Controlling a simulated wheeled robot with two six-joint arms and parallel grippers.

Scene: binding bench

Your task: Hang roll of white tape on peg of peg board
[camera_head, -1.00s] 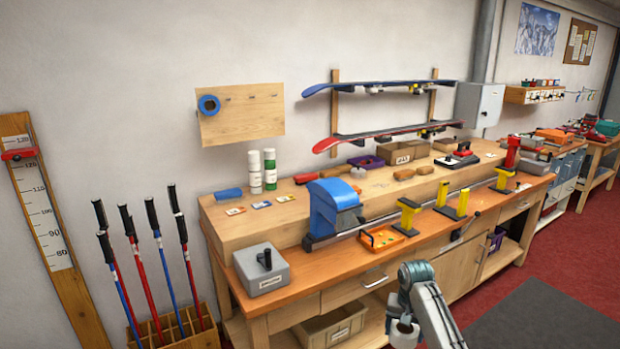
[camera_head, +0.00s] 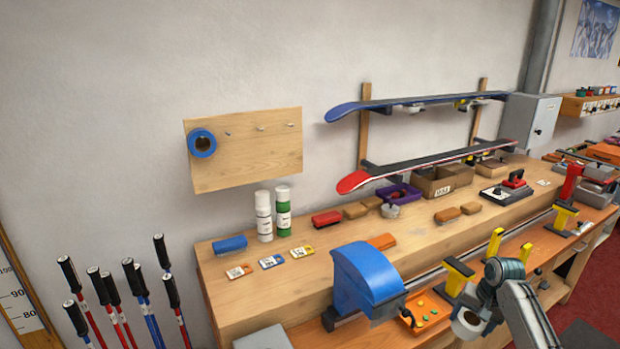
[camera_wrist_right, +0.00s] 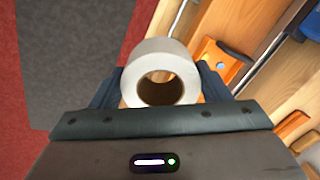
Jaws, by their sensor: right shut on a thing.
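The roll of white tape (camera_head: 467,323) is held in my right gripper (camera_head: 480,309), in front of the bench. In the right wrist view the roll (camera_wrist_right: 160,60) sits between the two fingers, with its brown core hole facing the camera. The wooden peg board (camera_head: 243,160) is on the wall at the upper left. A roll of blue tape (camera_head: 202,143) hangs at its left end. Several pegs to its right are bare, among them a peg (camera_head: 260,128). The right gripper is well below and right of the board. My left gripper is not in view.
The bench (camera_head: 236,287) lies between my right gripper and the wall. A blue clamp-like block (camera_head: 367,279), an orange tray (camera_head: 427,312) and yellow supports (camera_head: 456,277) stand near the gripper. White and green bottles (camera_head: 264,216) stand below the board. Ski poles (camera_head: 131,290) are at left.

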